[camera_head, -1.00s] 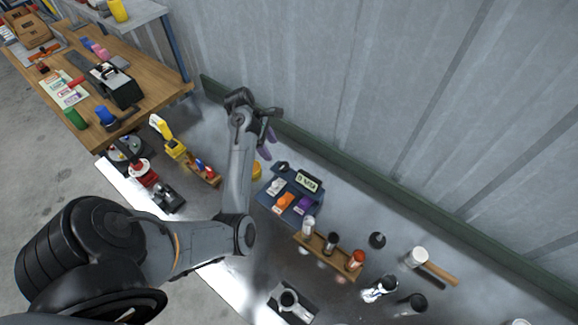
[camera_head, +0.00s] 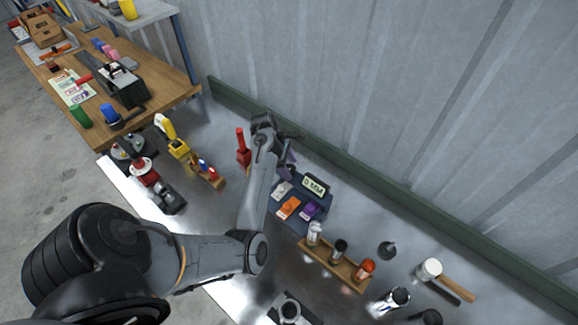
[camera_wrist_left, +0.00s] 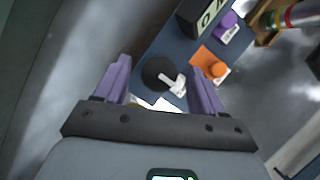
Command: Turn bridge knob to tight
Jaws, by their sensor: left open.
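The blue instrument panel (camera_head: 318,220) sits on the metal bench and has a display (camera_head: 315,186), an orange knob (camera_head: 289,206), a purple knob (camera_head: 310,210) and a white part (camera_head: 282,190). In the left wrist view a round black knob (camera_wrist_left: 153,71) with a white pointer (camera_wrist_left: 175,86) lies between my left gripper's fingers. The orange knob (camera_wrist_left: 214,68) and purple knob (camera_wrist_left: 229,22) are to its right. My left gripper (camera_wrist_left: 158,62) is open with purple fingers, above the panel and apparently not touching the knob. In the head view its fingers (camera_head: 288,160) hide the panel's far left corner. No right gripper shows.
A wooden rack (camera_head: 330,260) with several small bottles stands right in front of the panel. A mallet (camera_head: 443,278) lies to the right. The corrugated wall rises behind a green rail (camera_head: 380,192).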

